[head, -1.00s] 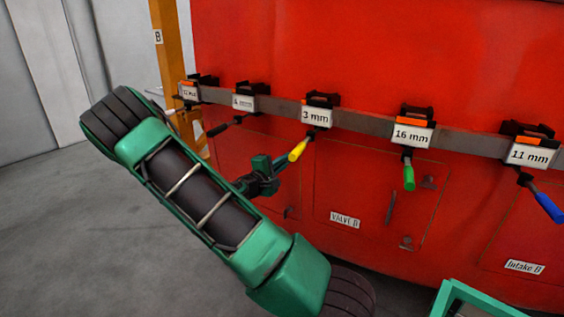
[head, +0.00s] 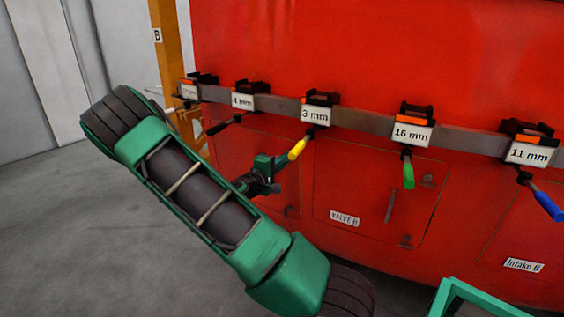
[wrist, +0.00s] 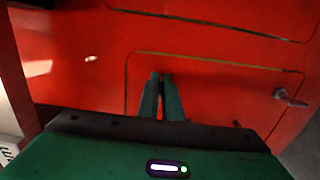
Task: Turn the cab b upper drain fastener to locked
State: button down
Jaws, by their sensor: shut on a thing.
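My gripper (head: 276,187) is at the red panel in the head view, left of the VALVE B door, its fingers pointing at the red face. In the wrist view its two green fingers (wrist: 160,77) are close together, with their tips against the red panel near the upper edge of a door outline. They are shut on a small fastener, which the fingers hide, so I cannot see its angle. No label naming the upper drain fastener is readable.
A grey rail (head: 270,104) with hanging tools crosses above my gripper; a yellow-handled tool (head: 297,150) hangs very near it. The VALVE B label (head: 344,218) is to the right. A metal handle (wrist: 289,97) sticks out at right in the wrist view. An orange post (head: 172,60) stands left.

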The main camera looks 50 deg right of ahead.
jog(key=c, duration=1.9)
grip_release()
jog(key=shift+f, duration=0.1)
jog(key=shift+c, duration=0.2)
jog(key=shift+a, duration=0.1)
jog(key=s+a, duration=0.1)
jog(key=a, duration=0.9)
jog(key=shift+s+a, duration=0.25)
jog(key=shift+a, duration=0.05)
